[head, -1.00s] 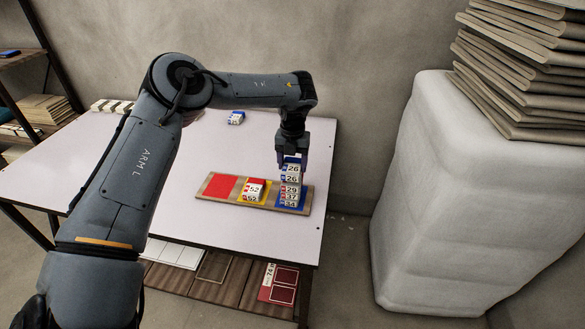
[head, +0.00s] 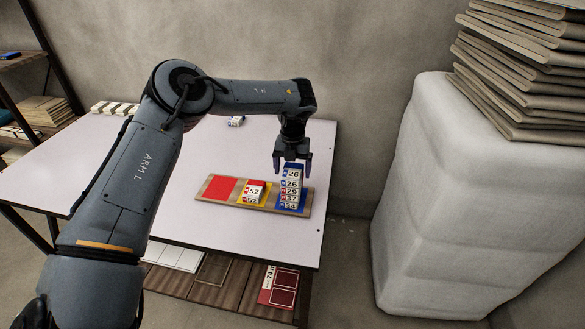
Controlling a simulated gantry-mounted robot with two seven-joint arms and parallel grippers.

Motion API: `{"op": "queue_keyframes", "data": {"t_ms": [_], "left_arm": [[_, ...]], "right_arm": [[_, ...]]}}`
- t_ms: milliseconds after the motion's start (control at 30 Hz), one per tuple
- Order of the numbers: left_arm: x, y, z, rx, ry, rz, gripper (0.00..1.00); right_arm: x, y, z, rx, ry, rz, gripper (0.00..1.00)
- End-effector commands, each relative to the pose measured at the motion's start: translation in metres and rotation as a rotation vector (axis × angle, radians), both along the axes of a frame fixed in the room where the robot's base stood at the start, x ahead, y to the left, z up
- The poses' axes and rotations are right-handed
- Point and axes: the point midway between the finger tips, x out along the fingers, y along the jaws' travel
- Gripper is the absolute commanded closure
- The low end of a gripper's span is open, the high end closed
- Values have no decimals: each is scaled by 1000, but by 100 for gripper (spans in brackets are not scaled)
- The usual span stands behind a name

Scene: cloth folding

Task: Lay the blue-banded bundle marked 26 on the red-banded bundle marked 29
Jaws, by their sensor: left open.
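The blue-banded bundle marked 26 (head: 293,174) lies flat on top of the red-banded bundle marked 29 (head: 291,191). Together they sit on a stack with bundles marked 37 (head: 291,198) and 34 (head: 290,206) under them. The stack stands on the blue square at the right end of a wooden board (head: 226,200). My left gripper (head: 293,163) is open just over the top bundle, with its fingers apart on either side of the top's far part. Whether a finger still touches it is hard to tell. My right gripper is not in view.
A bundle marked 52 (head: 254,191) tops a low stack on the yellow square. The red square (head: 220,188) is empty. A blue-banded bundle (head: 236,121) lies farther back on the white table (head: 130,175). A white padded block (head: 440,200) bearing stacked brown sheets stands right.

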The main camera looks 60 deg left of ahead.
Motion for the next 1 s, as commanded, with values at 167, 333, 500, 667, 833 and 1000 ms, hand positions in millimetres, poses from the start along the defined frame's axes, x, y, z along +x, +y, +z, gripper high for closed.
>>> {"op": "queue_keyframes", "data": {"t_ms": [167,333,500,667,833,1000], "left_arm": [[1,0,11,1,-1,-1,9],[1,0,38,2,-3,-1,9],[1,0,71,2,-3,-1,9],[1,0,97,2,-2,0,9],[0,0,115,0,-1,0,9],[0,0,123,1,-1,0,9]], "right_arm": [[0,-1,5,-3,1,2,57],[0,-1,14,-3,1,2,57],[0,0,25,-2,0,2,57],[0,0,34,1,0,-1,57],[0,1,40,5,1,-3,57],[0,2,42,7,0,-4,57]]}}
